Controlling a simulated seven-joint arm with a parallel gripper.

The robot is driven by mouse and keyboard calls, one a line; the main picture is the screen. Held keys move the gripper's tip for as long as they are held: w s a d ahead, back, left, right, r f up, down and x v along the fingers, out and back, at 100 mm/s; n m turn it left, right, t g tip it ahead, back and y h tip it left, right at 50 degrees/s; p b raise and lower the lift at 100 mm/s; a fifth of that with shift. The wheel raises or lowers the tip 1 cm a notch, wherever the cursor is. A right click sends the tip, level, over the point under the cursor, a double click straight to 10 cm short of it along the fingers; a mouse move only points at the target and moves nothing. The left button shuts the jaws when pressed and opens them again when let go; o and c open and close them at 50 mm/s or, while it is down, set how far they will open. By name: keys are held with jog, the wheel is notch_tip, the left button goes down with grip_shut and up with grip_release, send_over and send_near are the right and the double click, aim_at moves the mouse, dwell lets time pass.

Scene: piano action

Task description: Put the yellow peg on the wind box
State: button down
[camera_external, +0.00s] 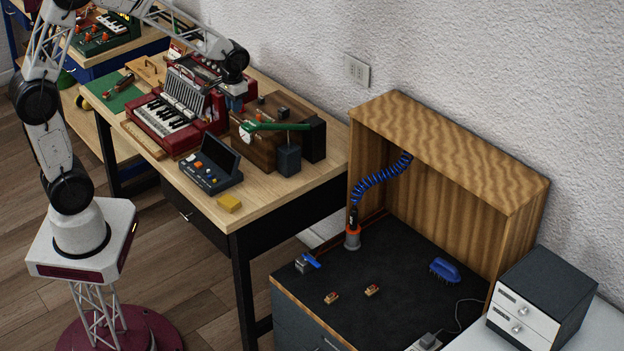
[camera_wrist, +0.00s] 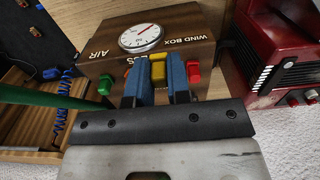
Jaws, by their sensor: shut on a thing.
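The wind box (camera_external: 256,152) is a brown wooden box on the wooden table. In the wrist view it (camera_wrist: 105,66) carries a white round gauge (camera_wrist: 140,37) and "WIND BOX" and "AIR" lettering. My gripper (camera_wrist: 158,72) is shut on the yellow peg (camera_wrist: 158,71), held between its blue fingers. In the external view my gripper (camera_external: 236,102) is just above the box's left end. A green peg (camera_wrist: 105,84) and a red peg (camera_wrist: 193,72) show on either side of my fingers. An orange-red thing is partly hidden behind the left finger. I cannot tell whether the yellow peg touches the box.
A red accordion (camera_external: 180,112) stands close to the left of the box. A dark device (camera_external: 211,164) and a yellow block (camera_external: 229,202) lie in front. The table's front corner is clear.

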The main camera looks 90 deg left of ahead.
send_over(251, 117)
jog(key=shift+a+f, duration=0.15)
jog(key=shift+f, duration=0.15)
dwell(0.3)
jog(key=shift+f, duration=1.75)
jog(key=shift+f, duration=0.15)
jog(key=c, duration=1.1)
grip_release()
notch_tip(251, 117, up, 12)
jog(key=shift+r, duration=0.15)
